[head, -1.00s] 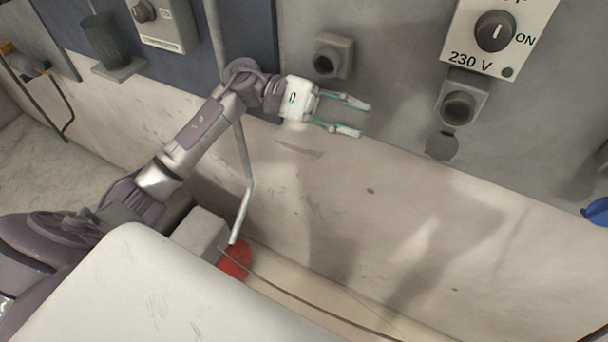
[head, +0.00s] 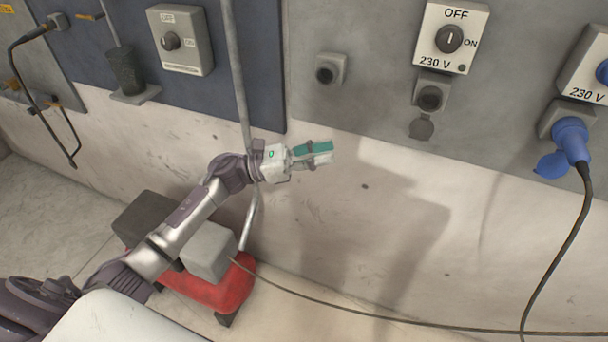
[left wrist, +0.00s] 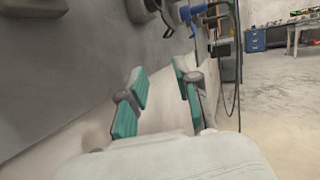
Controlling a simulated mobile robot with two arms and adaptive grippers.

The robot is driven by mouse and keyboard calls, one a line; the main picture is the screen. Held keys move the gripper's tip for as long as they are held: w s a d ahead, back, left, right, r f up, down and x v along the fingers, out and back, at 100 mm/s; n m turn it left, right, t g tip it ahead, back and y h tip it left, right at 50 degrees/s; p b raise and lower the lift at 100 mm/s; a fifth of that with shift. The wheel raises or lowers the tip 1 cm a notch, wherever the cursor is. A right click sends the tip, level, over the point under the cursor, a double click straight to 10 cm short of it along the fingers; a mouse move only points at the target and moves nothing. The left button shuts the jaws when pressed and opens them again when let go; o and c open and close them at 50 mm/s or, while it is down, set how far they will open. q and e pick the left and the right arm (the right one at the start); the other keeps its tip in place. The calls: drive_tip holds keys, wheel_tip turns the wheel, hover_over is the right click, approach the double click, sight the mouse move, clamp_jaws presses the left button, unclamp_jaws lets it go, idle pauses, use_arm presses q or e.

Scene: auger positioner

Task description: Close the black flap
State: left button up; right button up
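The black flap (head: 421,129) hangs open below the grey socket (head: 430,97), under the 230 V switch box on the wall. My left gripper (head: 325,152) is in front of the wall, left of the flap and a little lower, apart from it. In the left wrist view its two teal-padded fingers (left wrist: 165,92) stand apart with nothing between them. A small dark shape (left wrist: 168,32) ahead in that view may be the flap. My right gripper does not show.
Another grey socket (head: 330,69) is left of the flap. A blue plug (head: 571,138) with a black cable sits in the right socket. A grey pipe (head: 237,75) runs down near my left wrist. A red machine (head: 220,289) stands below. The wall between gripper and flap is clear.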

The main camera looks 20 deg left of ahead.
use_arm(q)
drive_tip(key=w+a+f+n+t+y, duration=0.1)
drive_tip(key=f+n+t+y, duration=0.1)
drive_tip(key=n, duration=0.4)
drive_tip(key=w+a+f+n+t+y+p, duration=0.1)
drive_tip(key=w+a+f+n+t+y, duration=0.1)
drive_tip(key=f+n+t, duration=0.2)
drive_tip(key=shift+w+a+f+n+y, duration=0.15)
drive_tip(key=shift+a+f+n+y, duration=0.2)
drive_tip(key=shift+f+n, duration=1.05)
drive_tip(key=shift+f+m, duration=0.2)
drive_tip(key=shift+m, duration=0.1)
